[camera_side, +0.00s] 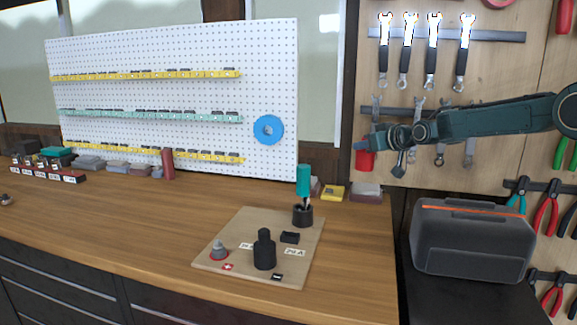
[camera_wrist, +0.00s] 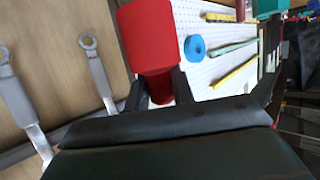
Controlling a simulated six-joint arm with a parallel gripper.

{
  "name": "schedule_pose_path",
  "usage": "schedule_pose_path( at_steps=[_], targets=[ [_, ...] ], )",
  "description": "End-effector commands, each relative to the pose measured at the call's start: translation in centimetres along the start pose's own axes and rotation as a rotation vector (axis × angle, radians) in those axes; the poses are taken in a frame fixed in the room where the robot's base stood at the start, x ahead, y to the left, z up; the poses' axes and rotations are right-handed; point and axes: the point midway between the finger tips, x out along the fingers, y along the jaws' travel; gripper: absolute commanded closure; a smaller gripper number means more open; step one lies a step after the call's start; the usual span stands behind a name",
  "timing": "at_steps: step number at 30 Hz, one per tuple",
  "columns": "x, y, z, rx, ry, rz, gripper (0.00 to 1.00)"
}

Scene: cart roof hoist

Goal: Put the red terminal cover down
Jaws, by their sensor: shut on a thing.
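The red terminal cover (camera_side: 365,160) is held in the air by my gripper (camera_side: 362,147), in front of the tool wall and above the back right of the bench. In the wrist view the cover (camera_wrist: 150,38) is a red cylinder-like piece between the two dark fingers of my gripper (camera_wrist: 160,88). The cover is well apart from the board.
A green-handled tool (camera_side: 303,185) stands in a black cup (camera_side: 302,214) at the board's back corner. A dark case (camera_side: 470,240) stands at the right. Small boxes (camera_side: 366,191) line the bench's back edge. The bench left of the board is clear.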

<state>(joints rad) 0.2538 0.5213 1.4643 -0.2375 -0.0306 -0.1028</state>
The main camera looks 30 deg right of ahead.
Motion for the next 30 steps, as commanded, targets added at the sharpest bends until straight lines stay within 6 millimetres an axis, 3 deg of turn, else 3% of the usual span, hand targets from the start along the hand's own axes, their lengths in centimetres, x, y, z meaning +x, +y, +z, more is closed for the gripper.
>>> schedule_pose_path(
  at_steps=[18,30],
  targets=[
    [4.1,0.0,10.6,0.002,-0.003,0.000,1.00],
    [4.6,0.0,11.8,0.002,0.000,0.001,1.00]
  ],
)
